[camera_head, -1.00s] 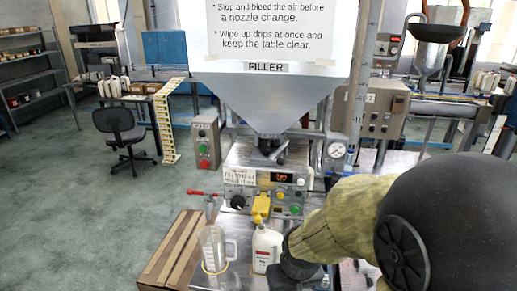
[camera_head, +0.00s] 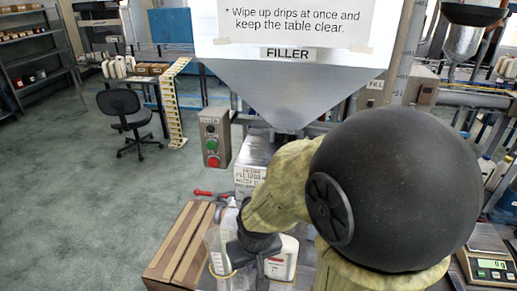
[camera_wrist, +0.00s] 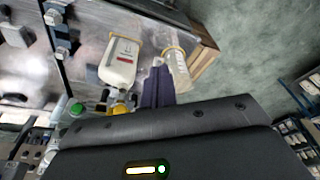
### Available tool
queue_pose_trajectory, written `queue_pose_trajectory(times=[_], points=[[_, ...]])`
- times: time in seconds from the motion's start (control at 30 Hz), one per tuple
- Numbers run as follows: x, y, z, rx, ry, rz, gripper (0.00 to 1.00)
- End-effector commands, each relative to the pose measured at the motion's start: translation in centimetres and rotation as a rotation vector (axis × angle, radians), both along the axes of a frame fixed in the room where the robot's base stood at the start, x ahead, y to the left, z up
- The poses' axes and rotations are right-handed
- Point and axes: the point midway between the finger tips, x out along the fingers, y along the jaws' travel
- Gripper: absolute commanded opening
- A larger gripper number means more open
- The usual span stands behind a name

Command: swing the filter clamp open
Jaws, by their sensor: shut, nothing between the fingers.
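I cannot make out the filter clamp for certain. A red-handled lever (camera_head: 203,193) shows at the left of the filler (camera_head: 290,85), and my arm hides much of the filler's front. In the wrist view my gripper (camera_wrist: 158,66) is shut and empty, its dark fingers pointing between a white bottle (camera_wrist: 119,62) and a clear jug (camera_wrist: 177,68). A yellow part (camera_wrist: 120,108) and a green knob (camera_wrist: 76,110) lie beside the gripper's body. In the head view my wrist covers the fingers.
The jug (camera_head: 216,258) and bottle (camera_head: 285,262) stand close to my wrist in the head view. A red-and-green button box (camera_head: 214,138) stands behind. A scale (camera_head: 490,262) is at the right.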

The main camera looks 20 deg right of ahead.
Motion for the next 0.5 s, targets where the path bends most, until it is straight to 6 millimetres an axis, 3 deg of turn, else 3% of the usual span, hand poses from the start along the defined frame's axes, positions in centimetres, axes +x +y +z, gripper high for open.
queue_pose_trajectory(times=[0.37, 0.5], points=[[0.0, 0.0, 0.0, 0.0, 0.0, -0.002, 0.0], [1.2, -0.3, 0.5, 0.0, 0.009, -0.024, 0.0]])
